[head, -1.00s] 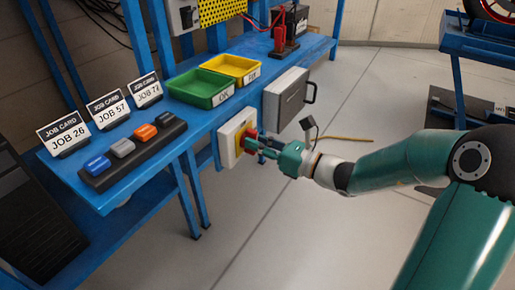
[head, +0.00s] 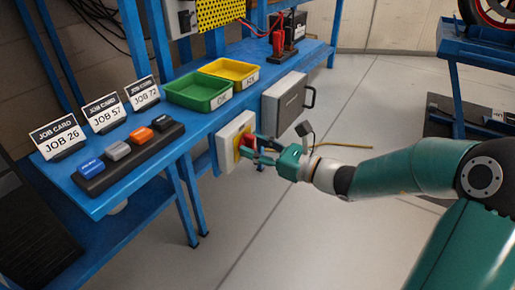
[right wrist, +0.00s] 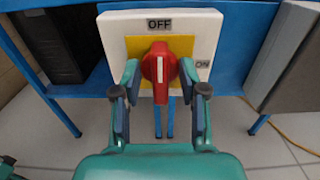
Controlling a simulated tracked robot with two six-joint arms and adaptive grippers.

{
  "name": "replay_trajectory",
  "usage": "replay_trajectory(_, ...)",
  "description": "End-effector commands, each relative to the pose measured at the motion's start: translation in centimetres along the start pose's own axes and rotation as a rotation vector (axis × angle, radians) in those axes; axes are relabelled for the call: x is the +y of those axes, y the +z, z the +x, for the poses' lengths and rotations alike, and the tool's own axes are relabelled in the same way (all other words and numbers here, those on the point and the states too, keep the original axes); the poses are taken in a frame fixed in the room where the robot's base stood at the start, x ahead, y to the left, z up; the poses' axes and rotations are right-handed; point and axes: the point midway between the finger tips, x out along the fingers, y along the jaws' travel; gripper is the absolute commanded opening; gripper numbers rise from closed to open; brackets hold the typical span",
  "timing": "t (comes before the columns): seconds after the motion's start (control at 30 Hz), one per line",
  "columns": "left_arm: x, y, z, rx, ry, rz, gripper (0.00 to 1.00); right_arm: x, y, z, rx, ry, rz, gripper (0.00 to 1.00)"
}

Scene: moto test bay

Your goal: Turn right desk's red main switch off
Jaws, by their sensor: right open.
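The main switch (head: 228,142) is a white box with a yellow plate on the front edge of the blue desk. Its red knob (right wrist: 160,70) stands upright in the right wrist view, its long grip and white mark in line with the OFF label (right wrist: 159,24) above. The ON label (right wrist: 203,65) is to the right. My right gripper (right wrist: 160,90) is open, with one finger on each side of the knob and visible gaps between. In the head view my right gripper (head: 257,150) is in front of the switch.
A grey box with a handle (head: 285,98) hangs beside the switch. Green (head: 195,105) and yellow bins, job cards (head: 58,138) and a strip of coloured buttons (head: 130,160) are on the desk (head: 95,205). The floor (head: 300,235) in front is clear.

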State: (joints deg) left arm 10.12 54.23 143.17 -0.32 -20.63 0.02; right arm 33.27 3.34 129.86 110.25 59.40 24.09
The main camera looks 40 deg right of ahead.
Motion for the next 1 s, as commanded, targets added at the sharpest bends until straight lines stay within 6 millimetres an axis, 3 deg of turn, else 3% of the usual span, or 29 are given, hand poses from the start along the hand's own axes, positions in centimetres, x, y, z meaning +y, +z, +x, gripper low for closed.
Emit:
replay_trajectory(0.27, 0.0, 0.0, -0.1, 0.0, 0.0, 0.0, 0.0, -0.2, 0.0, -2.2, 0.001, -0.006, -0.001, 0.43)
replay_trajectory(0.7, 0.0, 0.0, 0.0, 0.0, 0.0, 0.0, 0.0, -0.1, -0.1, -10.3, 0.002, -0.006, 0.0, 0.43)
replay_trajectory(1.0, 0.0, 0.0, 0.0, 0.0, 0.0, 0.0, 0.0, 0.0, -0.1, -12.1, 0.001, 0.001, 0.0, 0.43)
